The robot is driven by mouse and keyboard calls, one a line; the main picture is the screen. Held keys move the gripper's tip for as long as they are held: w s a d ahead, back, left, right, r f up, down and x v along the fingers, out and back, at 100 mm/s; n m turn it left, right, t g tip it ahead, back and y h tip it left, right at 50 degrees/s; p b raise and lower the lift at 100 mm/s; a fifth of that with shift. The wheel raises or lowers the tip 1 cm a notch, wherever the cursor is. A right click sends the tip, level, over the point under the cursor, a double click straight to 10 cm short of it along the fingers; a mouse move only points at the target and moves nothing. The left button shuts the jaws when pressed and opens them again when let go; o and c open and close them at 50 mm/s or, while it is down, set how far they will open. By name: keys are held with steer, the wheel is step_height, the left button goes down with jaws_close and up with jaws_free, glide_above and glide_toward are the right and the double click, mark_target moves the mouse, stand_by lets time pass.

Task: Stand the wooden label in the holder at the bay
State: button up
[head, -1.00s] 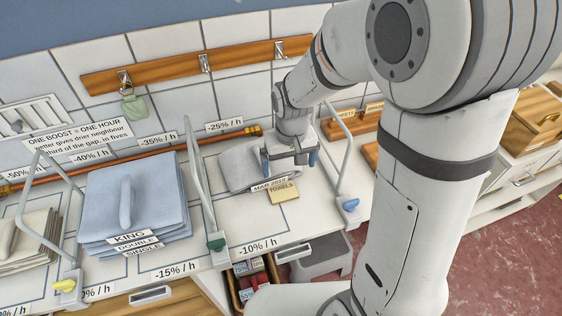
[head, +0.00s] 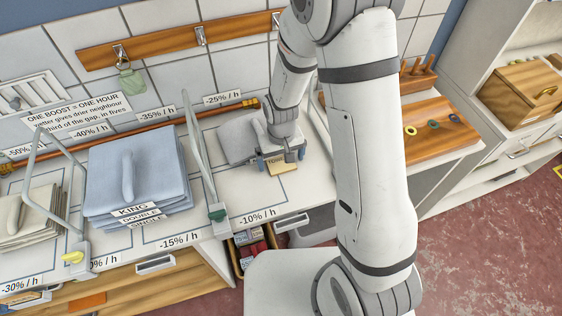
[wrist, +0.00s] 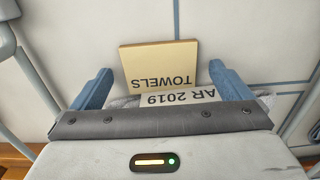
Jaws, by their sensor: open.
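The wooden label (head: 279,168), a pale tile reading TOWELS, lies on the white counter in front of the grey cloth in the -10% / h bay. It also shows in the wrist view (wrist: 160,66), where its lettering is upside down. My gripper (head: 283,164) is over the bay, just behind the label. Its blue fingers are open; in the wrist view (wrist: 158,84) they stand either side of the label's near part, apart from it. A white tag reading AR 2019 (wrist: 178,97) is partly hidden by my gripper. I cannot make out the holder.
Folded grey cloth (head: 238,143) lies left of my gripper. A wire divider with a green clip (head: 217,213) stands left of the bay. Blue folded linen (head: 137,180) fills the bay beyond. A wooden board with coloured rings (head: 432,127) is at the right.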

mark_target(282, 165)
steer(key=c, duration=1.1)
steer(key=shift+s+r, duration=0.1)
